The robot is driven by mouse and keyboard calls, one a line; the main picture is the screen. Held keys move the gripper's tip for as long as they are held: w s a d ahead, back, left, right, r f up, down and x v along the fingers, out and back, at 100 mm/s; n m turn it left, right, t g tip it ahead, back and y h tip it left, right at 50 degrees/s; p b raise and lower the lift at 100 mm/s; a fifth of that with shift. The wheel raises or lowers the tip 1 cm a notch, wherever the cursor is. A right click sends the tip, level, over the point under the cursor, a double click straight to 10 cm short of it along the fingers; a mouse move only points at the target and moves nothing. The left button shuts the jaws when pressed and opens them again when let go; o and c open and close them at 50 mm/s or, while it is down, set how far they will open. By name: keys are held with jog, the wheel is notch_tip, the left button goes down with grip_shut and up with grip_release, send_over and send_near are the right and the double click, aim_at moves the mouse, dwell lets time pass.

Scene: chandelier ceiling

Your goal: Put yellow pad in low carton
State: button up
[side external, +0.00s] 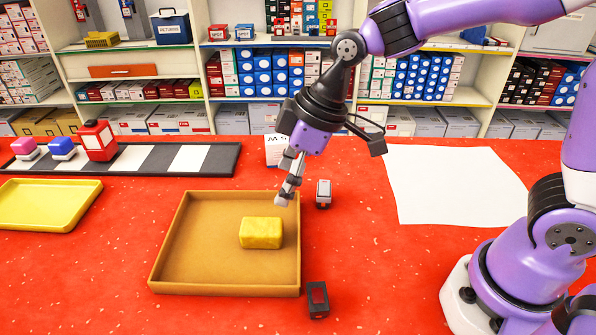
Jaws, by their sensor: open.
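The yellow pad (261,233) is a rounded yellow block. It lies flat inside the low carton (190,270), a shallow tan-brown box with low walls, right of its middle. My gripper (286,195) is above the far right part of the carton, behind the pad and apart from it. It points down, is open and holds nothing. The fingers are seen nearly edge-on, so the gap between them is hard to make out.
A small grey block (323,193) and a dark red-topped block (317,299) stand right of the carton. A yellow tray (45,203) lies at left. A striped mat (190,158) carries pink, blue and red items. A white sheet (450,185) lies at right.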

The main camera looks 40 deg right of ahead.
jog(key=s+d+r+m+t+h, duration=0.2)
jog(key=s+d+r+m+h, duration=0.1)
jog(key=s+d+m, duration=0.6)
jog(key=s+d+r, duration=0.1)
jog(key=d, duration=0.2)
jog(key=shift+s+d+r, duration=0.15)
jog(key=shift+s+r, duration=0.2)
